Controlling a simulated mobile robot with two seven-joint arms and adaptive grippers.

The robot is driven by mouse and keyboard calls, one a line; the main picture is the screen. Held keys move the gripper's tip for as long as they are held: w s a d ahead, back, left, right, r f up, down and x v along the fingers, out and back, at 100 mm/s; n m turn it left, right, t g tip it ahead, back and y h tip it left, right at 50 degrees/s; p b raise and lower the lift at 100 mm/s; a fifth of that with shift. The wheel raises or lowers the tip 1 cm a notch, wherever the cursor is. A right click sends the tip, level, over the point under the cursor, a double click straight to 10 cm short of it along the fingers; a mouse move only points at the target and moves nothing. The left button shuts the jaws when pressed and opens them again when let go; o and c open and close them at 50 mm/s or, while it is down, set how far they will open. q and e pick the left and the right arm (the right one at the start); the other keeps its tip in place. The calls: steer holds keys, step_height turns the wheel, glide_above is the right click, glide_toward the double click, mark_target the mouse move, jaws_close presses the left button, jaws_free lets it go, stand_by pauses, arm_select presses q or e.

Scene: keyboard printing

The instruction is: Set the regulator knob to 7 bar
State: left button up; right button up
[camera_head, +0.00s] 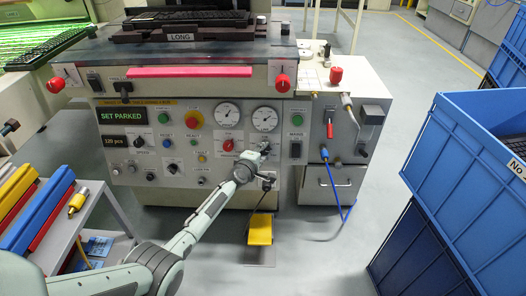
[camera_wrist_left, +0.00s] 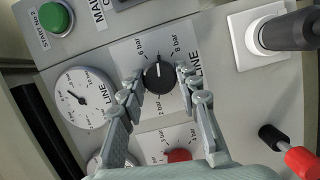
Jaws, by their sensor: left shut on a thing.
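The black regulator knob (camera_wrist_left: 159,76) sits on a light plate marked in bar, labelled LINE, in the left wrist view. Its white pointer line points up in that view, between the 6 bar and 8 bar labels. My left gripper (camera_wrist_left: 160,82) has one finger on each side of the knob and is shut on it. In the head view my left gripper (camera_head: 261,154) reaches the panel below the right gauge (camera_head: 265,118) and largely hides the knob. The LINE gauge (camera_wrist_left: 80,98) also shows in the left wrist view; its reading is too small to tell. My right gripper is not in view.
A red knob (camera_wrist_left: 178,155) with its own bar scale is close beside the black one; it also shows in the head view (camera_head: 228,145). A green button (camera_wrist_left: 55,18) and a black-handled fitting (camera_wrist_left: 285,32) are nearby. Blue crates (camera_head: 470,140) stand at right.

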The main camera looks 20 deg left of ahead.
arm_select(q)
steer(key=o, duration=1.2)
steer(key=shift+c, duration=0.2)
steer(key=shift+s+d+r, duration=0.15)
steer(key=shift+s+d, duration=0.05)
steer(key=shift+s, duration=0.2)
steer(key=s+a, duration=0.1)
steer(key=s, duration=1.3)
steer(key=shift+r, duration=0.35)
